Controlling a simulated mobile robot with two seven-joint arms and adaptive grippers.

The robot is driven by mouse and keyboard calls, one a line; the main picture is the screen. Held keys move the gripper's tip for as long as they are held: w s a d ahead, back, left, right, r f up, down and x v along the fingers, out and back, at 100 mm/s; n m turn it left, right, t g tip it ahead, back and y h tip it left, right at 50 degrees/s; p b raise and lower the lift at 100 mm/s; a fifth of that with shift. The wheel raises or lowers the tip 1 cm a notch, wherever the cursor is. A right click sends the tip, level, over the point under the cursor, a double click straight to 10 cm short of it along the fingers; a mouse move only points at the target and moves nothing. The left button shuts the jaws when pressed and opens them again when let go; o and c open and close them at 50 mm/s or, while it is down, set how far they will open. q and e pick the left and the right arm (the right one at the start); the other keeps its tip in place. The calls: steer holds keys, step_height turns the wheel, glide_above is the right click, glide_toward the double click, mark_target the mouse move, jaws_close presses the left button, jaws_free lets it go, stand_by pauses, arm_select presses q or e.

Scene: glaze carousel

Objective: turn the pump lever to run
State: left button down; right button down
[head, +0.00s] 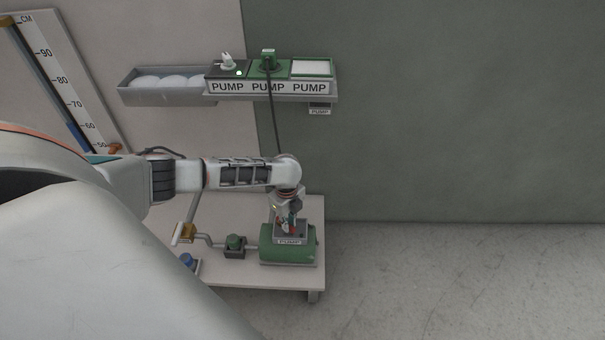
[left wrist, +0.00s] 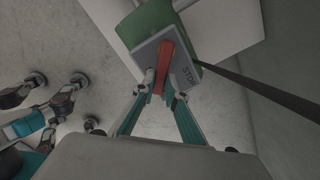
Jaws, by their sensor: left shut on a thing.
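The green pump (head: 272,243) lies on a low pale bench, with a grey box marked PUMP (head: 290,242) on top. The left wrist view shows the box's grey plate (left wrist: 146,52) with the word STOP to the right of the orange-red pump lever (left wrist: 167,62). The other end of the plate's lettering is hidden or unreadable, so no RUN mark shows. My left gripper (head: 288,224) points down over the box. In the left wrist view, its fingers (left wrist: 161,88) are shut on the lever, one on each side. My right gripper is out of view.
A dark cable (head: 273,115) hangs from the green plug (head: 268,59) on the wall shelf (head: 222,98) to the pump area. Open floor lies right.

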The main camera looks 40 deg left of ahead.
arm_select(q)
steer(key=shift+s+a+f+m, duration=0.1)
steer(key=shift+s+m, duration=0.3)
steer(key=shift+m, duration=0.5)
steer(key=shift+s+a+m, duration=0.1)
steer(key=shift+s+m, duration=0.25)
steer(key=shift+m, duration=0.55)
steer(key=c, duration=2)
jaws_free()
steer(key=shift+c, duration=0.2)
steer(key=shift+w+r, duration=0.1)
steer(key=shift+r, duration=0.45)
step_height(320, 180, up, 11)
steer(key=shift+d, duration=0.1)
